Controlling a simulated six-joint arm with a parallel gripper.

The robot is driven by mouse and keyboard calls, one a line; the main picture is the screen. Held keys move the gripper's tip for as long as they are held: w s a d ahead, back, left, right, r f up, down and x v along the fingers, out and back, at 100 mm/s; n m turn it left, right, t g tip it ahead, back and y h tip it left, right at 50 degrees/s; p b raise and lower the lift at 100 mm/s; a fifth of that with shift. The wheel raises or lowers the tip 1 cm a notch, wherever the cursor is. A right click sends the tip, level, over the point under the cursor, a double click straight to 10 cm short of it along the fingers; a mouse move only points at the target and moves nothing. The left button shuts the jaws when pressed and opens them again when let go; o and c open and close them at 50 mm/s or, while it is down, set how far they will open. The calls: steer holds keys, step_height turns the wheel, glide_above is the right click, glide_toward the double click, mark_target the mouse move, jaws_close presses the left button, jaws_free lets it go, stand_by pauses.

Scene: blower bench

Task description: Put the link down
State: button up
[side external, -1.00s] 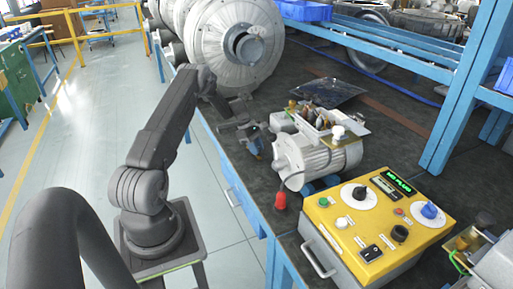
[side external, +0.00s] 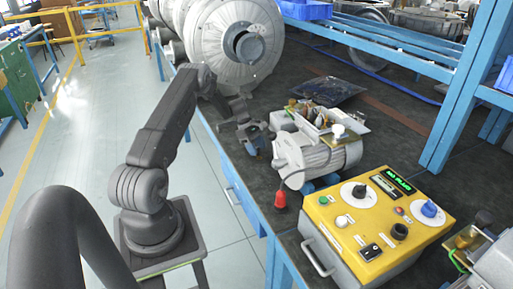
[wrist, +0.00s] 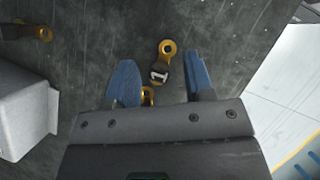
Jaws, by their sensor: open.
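A small link (wrist: 162,68) with a brass eye and a dark middle lies on the dark bench top in the wrist view. A second brass ring shows just below it, near the gripper body. My gripper (wrist: 158,64) has its two blue fingers spread, one on each side of the link, with visible gaps. In the side view my gripper (side external: 254,151) points down over the near-left edge of the bench, left of the grey motor. The link cannot be made out there.
Another brass-eyed piece (wrist: 42,33) lies at the wrist view's upper left. The grey motor (side external: 312,155) with a red plug (side external: 280,200) stands close right of my gripper. A yellow control box (side external: 375,225) is nearer.

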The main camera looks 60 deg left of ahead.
steer(key=shift+r, duration=0.45)
steer(key=v, duration=1.1)
steer(key=w+d+r+m+y, duration=0.1)
steer(key=d+r+m+y, duration=0.1)
steer(key=d+r+m, duration=0.7)
steer(key=d+r+m+y, duration=0.1)
steer(key=d+r+m, duration=0.1)
steer(key=d+r, duration=1.15)
steer(key=s+d+f+m+t+y, duration=0.1)
steer(key=s+d+m+t+y, duration=0.1)
steer(key=s+d+m, duration=1)
steer(key=shift+s+d+m+t, duration=0.4)
steer(key=shift+s+d, duration=3.15)
steer(key=shift+d, duration=1.15)
steer(key=shift+f, duration=0.1)
